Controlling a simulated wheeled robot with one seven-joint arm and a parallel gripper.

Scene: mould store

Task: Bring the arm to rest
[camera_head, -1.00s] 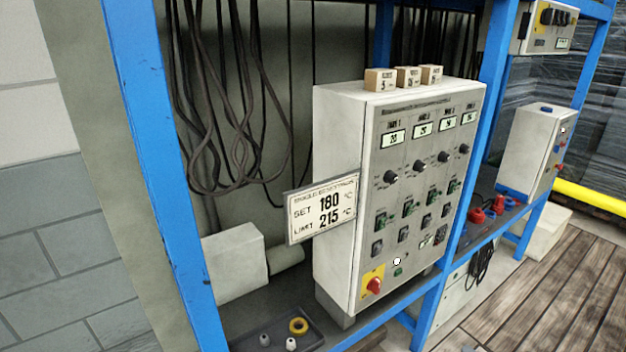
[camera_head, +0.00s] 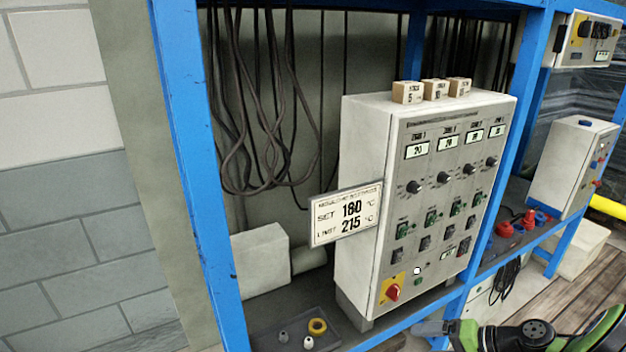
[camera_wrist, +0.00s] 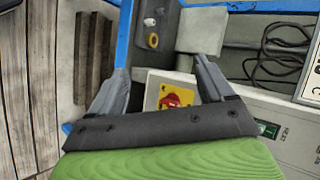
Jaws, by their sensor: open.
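My gripper (camera_wrist: 160,70) is open and empty in the wrist view, its two grey fingers spread apart. In the head view, part of my green and black arm shows at the lower right, with a grey gripper part (camera_head: 432,327) in front of the cabinet's lower edge. The pale control cabinet (camera_head: 358,190) stands on the shelf. Its red rotary switch on a yellow plate (camera_head: 393,291) also shows between the fingers in the wrist view (camera_wrist: 172,97). I see no contact between the fingers and the switch.
A sign (camera_head: 345,214) juts left from the cabinet, and small wooden blocks (camera_head: 407,92) stand on top. A dark tray (camera_head: 265,333) holds a yellow ring (camera_head: 317,326) and small pale parts. Blue rack posts (camera_head: 192,150) frame the shelf. Dark cables (camera_head: 240,130) hang behind.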

